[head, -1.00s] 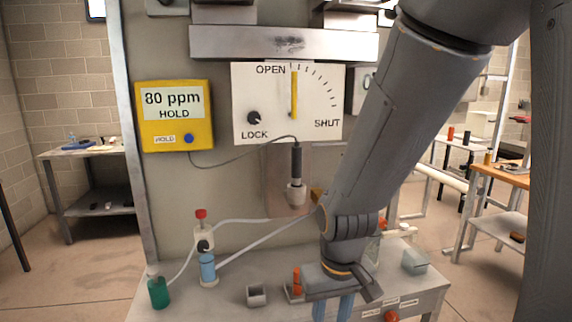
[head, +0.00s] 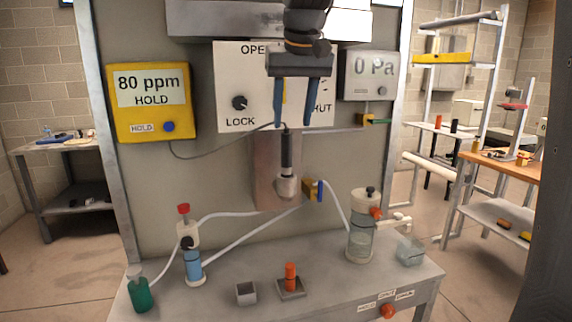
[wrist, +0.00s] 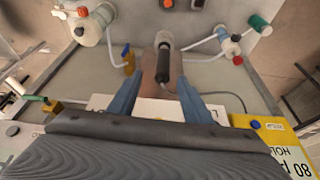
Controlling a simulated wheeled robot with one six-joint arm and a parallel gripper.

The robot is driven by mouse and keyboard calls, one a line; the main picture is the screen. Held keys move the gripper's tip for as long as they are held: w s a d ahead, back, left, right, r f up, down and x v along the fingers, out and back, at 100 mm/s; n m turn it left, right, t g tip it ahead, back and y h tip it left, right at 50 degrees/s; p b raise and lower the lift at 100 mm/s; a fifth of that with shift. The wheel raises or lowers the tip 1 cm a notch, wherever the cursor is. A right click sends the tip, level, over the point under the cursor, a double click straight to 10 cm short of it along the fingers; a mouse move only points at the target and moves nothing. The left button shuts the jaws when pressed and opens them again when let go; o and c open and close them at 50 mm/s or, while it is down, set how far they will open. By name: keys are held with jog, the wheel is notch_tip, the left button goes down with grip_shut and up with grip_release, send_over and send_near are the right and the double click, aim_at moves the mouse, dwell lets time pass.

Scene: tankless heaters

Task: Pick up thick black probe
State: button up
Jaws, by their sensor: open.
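The thick black probe (head: 287,150) stands upright in a pale cup-like holder (head: 287,187) on the panel. A thin cable runs from its top to the yellow 80 ppm meter (head: 152,102). My gripper (head: 280,122) is open, pointing down, with its blue fingers just above and around the top of the probe in the head view. In the wrist view the probe (wrist: 163,66) lies between and beyond the two open fingers (wrist: 160,97). The fingers do not visibly touch it.
The OPEN/SHUT panel (head: 228,85) is close behind my gripper. A yellow valve with a blue handle (head: 313,190) sits right of the holder. Bottles, tubes, a small grey box (head: 246,293) and an orange-topped piece (head: 290,278) stand on the bench (head: 215,308) below.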

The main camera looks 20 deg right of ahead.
aim_at(287, 134)
jog(key=x, duration=0.2)
jog(key=p+x, duration=0.1)
jog(key=x, duration=0.2)
jog(key=p+x, duration=0.1)
jog(key=x, duration=0.1)
jog(key=shift+w+a+f, duration=0.1)
jog(key=shift+w+a, duration=0.15)
jog(key=shift+w, duration=0.1)
jog(key=shift+c, duration=0.6)
grip_shut()
